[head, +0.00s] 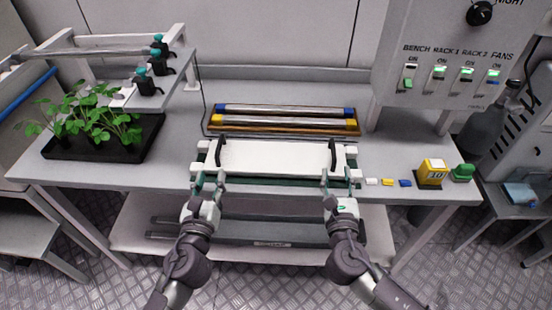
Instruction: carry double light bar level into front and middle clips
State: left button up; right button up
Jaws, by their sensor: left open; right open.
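The white double light bar (275,157) with two upright black handles lies level along the front of the bench. White blocks sit at its ends, and a dark green strip shows below it. My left gripper (209,180) is open at the bar's left part, near its front edge. My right gripper (340,181) is open at its right part. I cannot tell whether the fingers touch it. On the raised rack at left are black clips with teal knobs: the nearest clip (147,84), the middle clip (157,65) and the far clip (159,47).
A tray holds a blue-ended bar (284,110) and a yellow-ended bar (284,124) behind the white bar. A black plant tray (104,150) stands left under the rack. Small coloured blocks, a yellow timer (432,173) and a green button (462,172) stand right. A switch panel (455,50) hangs above.

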aim_at(217, 155)
pick_arm(q)
jog(key=w, duration=1)
jog(key=shift+w+d+f, duration=0.1)
jog(key=shift+w+d, duration=0.25)
jog(key=shift+d, duration=0.05)
pick_arm(e)
jog(key=w, duration=0.7)
jog(key=w+d, duration=0.1)
jog(key=w, duration=0.2)
jog(key=shift+w+f, duration=0.1)
jog(key=shift+w, duration=0.25)
pick_arm(q)
grip_shut()
pick_arm(e)
grip_shut()
